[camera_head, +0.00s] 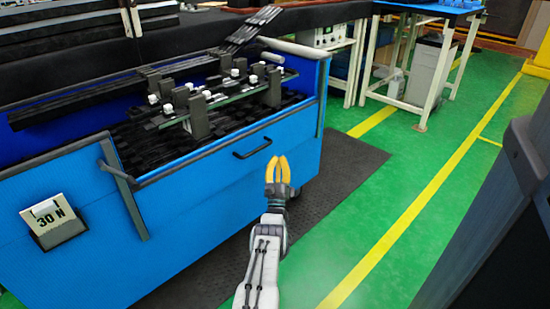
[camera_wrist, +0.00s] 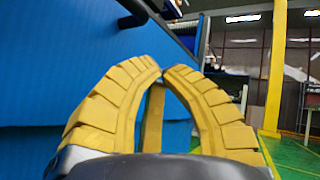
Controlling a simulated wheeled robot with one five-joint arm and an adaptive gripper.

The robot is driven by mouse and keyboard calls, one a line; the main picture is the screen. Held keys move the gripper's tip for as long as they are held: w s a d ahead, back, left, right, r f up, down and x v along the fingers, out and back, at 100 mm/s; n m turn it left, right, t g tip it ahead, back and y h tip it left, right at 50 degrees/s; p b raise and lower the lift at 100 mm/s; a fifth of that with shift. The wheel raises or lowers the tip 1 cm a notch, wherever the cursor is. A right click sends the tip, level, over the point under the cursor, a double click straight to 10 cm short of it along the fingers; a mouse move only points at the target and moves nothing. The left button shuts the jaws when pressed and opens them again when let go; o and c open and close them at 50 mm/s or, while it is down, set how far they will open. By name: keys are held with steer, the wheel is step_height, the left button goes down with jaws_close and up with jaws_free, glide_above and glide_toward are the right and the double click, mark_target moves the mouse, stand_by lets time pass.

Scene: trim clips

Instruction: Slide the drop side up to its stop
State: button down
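The drop side (camera_head: 222,186) is the blue front panel of a blue bin, between two grey uprights. Its top edge sits lower than the bin sides, below the top of the left upright (camera_head: 122,185). A dark bar handle (camera_head: 253,148) is on its upper part. My gripper (camera_head: 277,158) has yellow fingers in front of the panel, below and right of the handle and apart from it. In the wrist view, the fingertips (camera_wrist: 163,67) almost meet with nothing between them; a blue panel (camera_wrist: 60,70) fills the left.
A "30 N" card (camera_head: 53,218) is on the bin's left front. A fixture with clips (camera_head: 235,95) and black strips lie in the bin. A dark mat (camera_head: 345,175) covers the floor by the bin. Open green floor (camera_head: 420,160) lies right; a dark structure (camera_head: 500,225) borders it.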

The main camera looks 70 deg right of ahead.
steer(key=shift+w+r+b, duration=0.25)
steer(key=shift+r, duration=0.4)
steer(key=shift+w+r+b, duration=0.2)
steer(key=shift+r+b, duration=0.1)
steer(key=shift+r, duration=0.3)
steer(key=shift+w+r+b, duration=0.25)
steer(key=shift+r, duration=0.4)
step_height(320, 180, up, 18)
steer(key=p, duration=0.8)
